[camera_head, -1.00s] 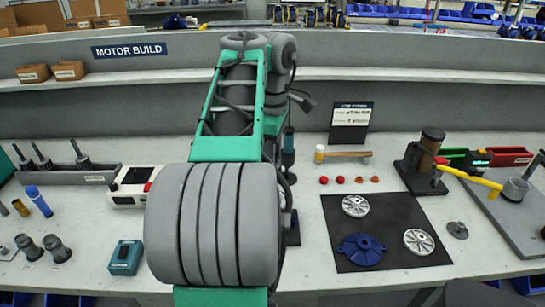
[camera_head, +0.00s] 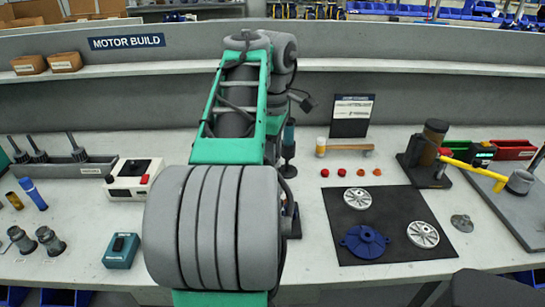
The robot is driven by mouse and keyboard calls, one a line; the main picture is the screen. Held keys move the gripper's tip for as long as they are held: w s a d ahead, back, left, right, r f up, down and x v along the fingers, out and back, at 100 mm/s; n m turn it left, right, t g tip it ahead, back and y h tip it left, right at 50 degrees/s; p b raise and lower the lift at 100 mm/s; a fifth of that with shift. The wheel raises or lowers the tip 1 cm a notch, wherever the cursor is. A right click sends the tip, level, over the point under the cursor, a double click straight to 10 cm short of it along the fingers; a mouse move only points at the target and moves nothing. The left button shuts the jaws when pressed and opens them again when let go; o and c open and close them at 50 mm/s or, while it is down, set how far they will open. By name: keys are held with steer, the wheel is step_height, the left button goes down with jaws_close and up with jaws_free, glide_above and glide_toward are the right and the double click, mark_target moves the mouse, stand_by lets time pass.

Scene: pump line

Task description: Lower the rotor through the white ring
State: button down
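My own arm fills the middle of the view and hides the bench behind it. My gripper is hidden behind the arm, so I cannot see its fingers or what it holds. I cannot make out the white ring. A dark upright part (camera_head: 288,148) shows just right of the arm; I cannot tell whether it is the rotor. Several grey parts with thin upright shafts (camera_head: 77,152), rotor-like, stand along a grey rack (camera_head: 92,170) at the left.
Left of the arm are a white box with a red part (camera_head: 135,180) and a teal box (camera_head: 121,250). Right of it a black mat (camera_head: 400,205) bears a blue flanged part (camera_head: 364,241) and silver discs (camera_head: 423,234). A dark press-like stand (camera_head: 428,160) with a yellow handle is farther right.

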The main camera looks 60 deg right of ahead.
steer(key=shift+f+b, duration=1.6)
steer(key=shift+b, duration=0.1)
stand_by(2.0)
steer(key=shift+f+b, duration=1.95)
steer(key=shift+f, duration=0.05)
steer(key=c, duration=0.7)
jaws_free()
steer(key=shift+f, duration=0.1)
steer(key=shift+c, duration=0.2)
steer(key=shift+o, duration=1.2)
